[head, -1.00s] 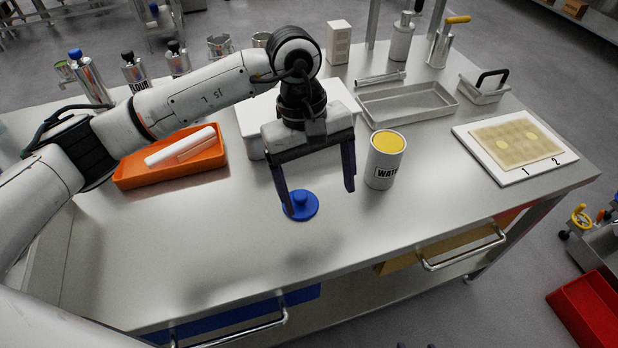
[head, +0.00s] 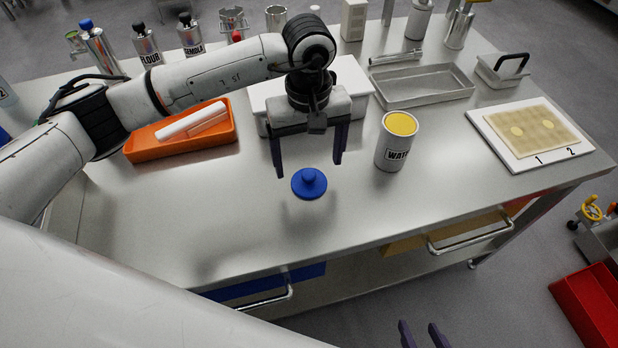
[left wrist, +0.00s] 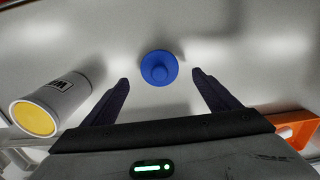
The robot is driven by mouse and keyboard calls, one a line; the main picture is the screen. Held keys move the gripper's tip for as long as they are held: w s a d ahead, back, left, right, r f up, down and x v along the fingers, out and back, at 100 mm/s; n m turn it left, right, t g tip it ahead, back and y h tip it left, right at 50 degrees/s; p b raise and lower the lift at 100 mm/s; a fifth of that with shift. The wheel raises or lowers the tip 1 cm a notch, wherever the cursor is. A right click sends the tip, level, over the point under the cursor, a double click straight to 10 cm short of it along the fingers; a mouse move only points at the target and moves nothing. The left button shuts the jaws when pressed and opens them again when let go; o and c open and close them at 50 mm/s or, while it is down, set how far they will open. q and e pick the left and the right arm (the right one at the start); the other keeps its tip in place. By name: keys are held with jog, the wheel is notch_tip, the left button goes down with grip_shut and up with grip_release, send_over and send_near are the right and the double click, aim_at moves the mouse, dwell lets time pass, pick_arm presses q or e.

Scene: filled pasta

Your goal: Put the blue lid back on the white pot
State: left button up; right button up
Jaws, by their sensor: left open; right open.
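The blue lid (head: 309,184) is a round disc with a knob, lying flat on the steel table. It also shows in the left wrist view (left wrist: 159,68), ahead of and between my fingertips. The white pot (head: 391,148), a white cylinder with a "WATER"-like label and a yellow top, stands upright to the right of the lid; in the left wrist view the pot (left wrist: 58,98) is at the left. My left gripper (head: 309,170) is open and empty, above the table by the lid, not touching it. My right gripper (head: 424,336) shows only its fingertips at the bottom edge, open.
An orange tray (head: 140,153) with white rolls is at the left. A white box (head: 357,87) stands behind my left gripper. A steel tray (head: 425,101) and a white board (head: 497,148) with a pasta sheet lie right. The front middle of the table is clear.

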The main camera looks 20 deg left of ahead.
aim_at(309, 173)
pick_arm(q)
jog(key=shift+f+p, duration=0.6)
jog(key=shift+f, duration=2)
jog(key=c, duration=1.2)
notch_tip(309, 173, up, 10)
jog(key=shift+r+b, duration=0.1)
jog(key=shift+b, duration=0.55)
